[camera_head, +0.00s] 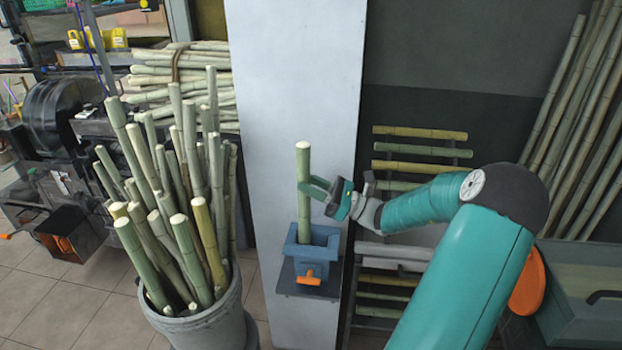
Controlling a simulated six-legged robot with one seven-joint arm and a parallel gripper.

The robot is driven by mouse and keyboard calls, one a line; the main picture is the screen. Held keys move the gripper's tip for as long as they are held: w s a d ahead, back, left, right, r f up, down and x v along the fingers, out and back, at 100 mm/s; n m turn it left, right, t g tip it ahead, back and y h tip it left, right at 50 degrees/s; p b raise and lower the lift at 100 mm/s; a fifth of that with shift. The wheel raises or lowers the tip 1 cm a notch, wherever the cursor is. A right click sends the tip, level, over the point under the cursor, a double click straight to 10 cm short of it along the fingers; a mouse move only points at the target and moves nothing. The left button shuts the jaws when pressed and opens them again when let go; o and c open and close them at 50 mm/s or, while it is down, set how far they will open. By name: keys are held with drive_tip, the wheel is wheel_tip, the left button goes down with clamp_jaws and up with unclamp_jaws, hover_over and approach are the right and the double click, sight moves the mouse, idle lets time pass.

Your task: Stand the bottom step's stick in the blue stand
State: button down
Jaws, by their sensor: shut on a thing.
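A green sugarcane stick (304,178) stands upright with its lower end inside the blue stand (300,254). My gripper (308,187) is shut on the stick at about mid-height, reaching in from the right. The blue stand has an orange handle (307,277) on its front and sits on a dark shelf against a pale panel. The stick's bottom end is hidden inside the stand. A stepped rack (364,183) with several sticks lying across it is to the right, partly hidden behind my arm; its lowest bars show below.
A grey bin (215,326) full of upright canes stands at the front left, close to the blue stand. A press machine (58,112) is at the far left. Tall canes (580,120) lean at the right above a green box (580,300).

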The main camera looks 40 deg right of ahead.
drive_tip(key=shift+f, duration=1.8)
drive_tip(key=shift+c, duration=2.1)
unclamp_jaws()
drive_tip(key=v, duration=0.7)
